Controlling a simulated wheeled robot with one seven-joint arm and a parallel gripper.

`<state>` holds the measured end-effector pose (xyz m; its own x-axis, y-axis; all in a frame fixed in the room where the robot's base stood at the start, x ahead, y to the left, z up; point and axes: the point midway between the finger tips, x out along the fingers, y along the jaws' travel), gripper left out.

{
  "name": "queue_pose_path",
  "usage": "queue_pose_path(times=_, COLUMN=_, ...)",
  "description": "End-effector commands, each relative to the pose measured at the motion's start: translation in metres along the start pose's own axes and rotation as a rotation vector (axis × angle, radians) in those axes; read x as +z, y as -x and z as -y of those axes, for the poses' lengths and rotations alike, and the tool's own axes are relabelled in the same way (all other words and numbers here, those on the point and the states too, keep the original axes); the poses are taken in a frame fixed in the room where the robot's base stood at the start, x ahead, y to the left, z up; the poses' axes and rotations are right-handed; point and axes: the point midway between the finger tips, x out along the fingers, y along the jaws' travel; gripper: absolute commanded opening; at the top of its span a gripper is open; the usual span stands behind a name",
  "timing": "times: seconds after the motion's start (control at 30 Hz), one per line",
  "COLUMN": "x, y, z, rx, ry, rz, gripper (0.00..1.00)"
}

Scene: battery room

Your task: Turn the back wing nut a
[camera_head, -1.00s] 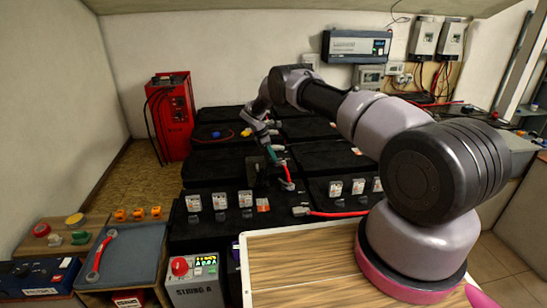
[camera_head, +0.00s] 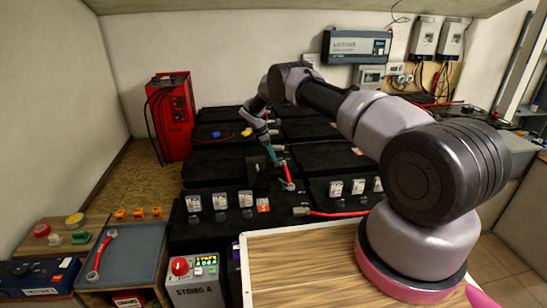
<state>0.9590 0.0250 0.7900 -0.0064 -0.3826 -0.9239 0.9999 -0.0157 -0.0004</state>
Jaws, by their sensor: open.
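My arm reaches over the black batteries, and my gripper (camera_head: 262,172) is low among the middle rows. It is open, small and dark against the black lids, so its fingertips are hard to make out. The back wing nut cannot be picked out; it is too small or hidden by my gripper and wrist. A red cable (camera_head: 288,173) with a grey lug end stands just right of my gripper. Whether my gripper touches any nut or cable cannot be told.
A second red cable (camera_head: 335,213) lies along the front batteries. A red charger (camera_head: 170,115) stands at the back left. A grey tray (camera_head: 125,250) with a red wrench (camera_head: 101,255) is at the front left. A wooden board (camera_head: 300,260) lies in front.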

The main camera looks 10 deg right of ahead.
Motion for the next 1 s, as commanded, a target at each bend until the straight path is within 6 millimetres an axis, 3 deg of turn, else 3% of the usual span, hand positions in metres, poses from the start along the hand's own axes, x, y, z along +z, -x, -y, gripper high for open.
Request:
queue_pose_path(times=0.3, x=-0.001, y=0.064, z=0.000, rx=0.002, ry=0.000, rz=-0.001, gripper=0.45)
queue_pose_path(times=0.5, x=-0.001, y=0.091, z=0.000, rx=0.001, ry=0.001, rz=-0.001, gripper=0.45)
queue_pose_path(times=1.0, x=0.003, y=0.104, z=-0.001, rx=0.003, ry=-0.012, rz=-0.006, gripper=0.45)
